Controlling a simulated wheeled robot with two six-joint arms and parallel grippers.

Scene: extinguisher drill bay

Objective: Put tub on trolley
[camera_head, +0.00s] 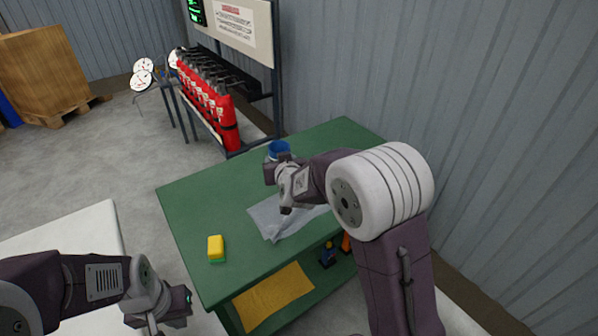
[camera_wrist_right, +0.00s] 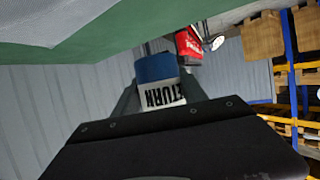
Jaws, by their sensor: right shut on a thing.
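The tub (camera_head: 278,148) is blue with a white band and shows over the far part of the green table. In the right wrist view the tub (camera_wrist_right: 155,68) sits between my fingers, with black letters on its white label. My right gripper (camera_head: 277,167) is shut on it and hides its lower part in the head view. I cannot tell if the tub touches the table. My left gripper (camera_head: 160,318) is empty-looking at the lower left, its fingers partly cut off by the frame edge. A pale flat top (camera_head: 75,235) at the left may be the trolley.
The green table (camera_head: 195,190) holds a yellow and green sponge (camera_head: 216,248) and a grey cloth (camera_head: 270,217). A yellow cloth (camera_head: 272,297) lies on its lower shelf. Red extinguishers (camera_head: 215,110) stand in a rack behind. A corrugated wall (camera_head: 400,80) is close on the right.

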